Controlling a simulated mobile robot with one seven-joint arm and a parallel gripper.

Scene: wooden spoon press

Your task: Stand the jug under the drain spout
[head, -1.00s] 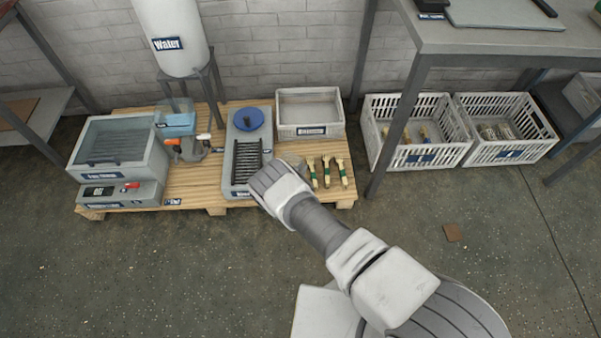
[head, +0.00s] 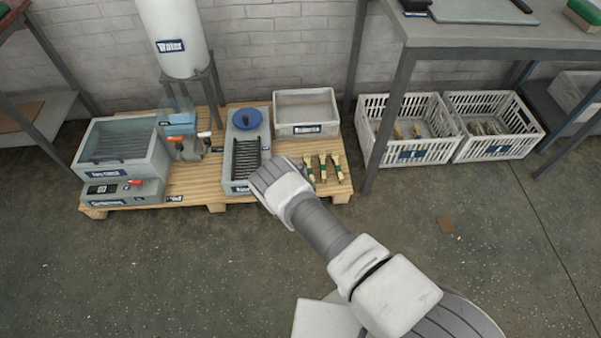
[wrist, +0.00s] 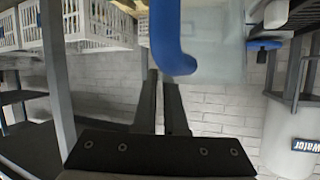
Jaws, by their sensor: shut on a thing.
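A jug with a blue handle (wrist: 172,40) and a clear, pale body (wrist: 215,45) fills the upper middle of the wrist view. My gripper (wrist: 162,78) is shut on its handle. In the head view my wrist hides the fingers and the held jug. Orange-ended (head: 173,138) and white-ended (head: 204,134) fittings sit between the left grey tank (head: 121,148) and the middle grey unit (head: 244,160). I cannot tell which part is the drain spout. My wrist covers the area just right of the middle unit's front end.
These units stand on a wooden pallet (head: 208,190). A white water tank (head: 172,35) on a metal stand is behind. A grey tray (head: 306,112) and several brushes (head: 323,165) are at right. Two white crates (head: 411,150) lie beyond a table leg (head: 388,125).

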